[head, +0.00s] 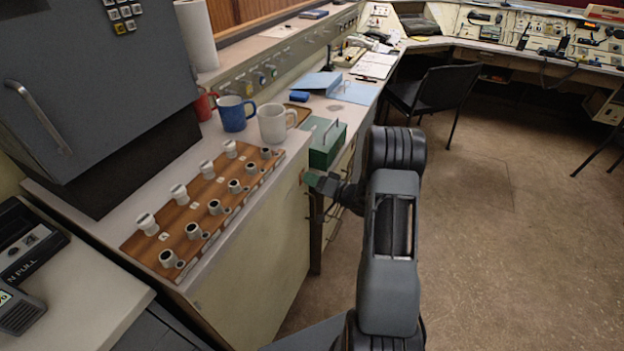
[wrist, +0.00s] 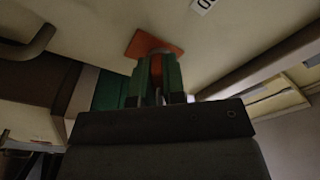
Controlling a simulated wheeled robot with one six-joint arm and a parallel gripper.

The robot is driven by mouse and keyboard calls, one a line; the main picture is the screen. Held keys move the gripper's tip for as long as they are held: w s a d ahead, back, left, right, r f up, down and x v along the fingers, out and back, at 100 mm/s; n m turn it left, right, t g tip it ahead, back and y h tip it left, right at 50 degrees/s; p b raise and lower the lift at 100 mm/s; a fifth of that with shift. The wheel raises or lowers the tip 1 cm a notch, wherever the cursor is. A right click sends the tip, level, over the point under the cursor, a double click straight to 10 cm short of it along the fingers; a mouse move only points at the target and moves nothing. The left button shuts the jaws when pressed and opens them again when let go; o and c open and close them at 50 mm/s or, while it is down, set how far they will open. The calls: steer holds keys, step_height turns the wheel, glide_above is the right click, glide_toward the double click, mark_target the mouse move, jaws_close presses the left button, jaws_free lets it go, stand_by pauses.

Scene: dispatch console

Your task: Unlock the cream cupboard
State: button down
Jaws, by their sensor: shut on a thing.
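The cream cupboard (head: 250,262) stands under the counter, and its cream face (wrist: 235,35) fills much of the top of the wrist view. An orange plate (wrist: 150,43) sits on that face. My gripper (head: 310,180) is right at the cupboard's upper right corner area. In the wrist view my gripper's green fingers (wrist: 158,80) are shut on a small orange-red piece (wrist: 157,70), directly in front of the plate. The fingers hide most of this piece, so I cannot tell its full shape or whether it is inside the plate.
A wooden board (head: 200,208) with several white-handled pieces lies on the counter. A blue mug (head: 234,115), a white mug (head: 273,125) and a green box (head: 325,143) stand behind it. A dark handle (wrist: 35,48) shows at the wrist view's left. Floor (head: 480,210) at right is clear.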

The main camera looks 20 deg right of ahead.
steer(key=shift+a+r+p, duration=0.15)
steer(key=shift+p, duration=0.2)
steer(key=shift+r+m+p, duration=0.1)
steer(key=shift+m+p, duration=0.2)
steer(key=shift+m, duration=0.1)
steer(key=shift+m+p, duration=1)
steer(key=shift+m+p, duration=0.3)
steer(key=shift+m+p, duration=0.5)
steer(key=shift+m+h+p, duration=0.3)
steer(key=shift+m+p, duration=0.5)
steer(key=shift+m, duration=0.2)
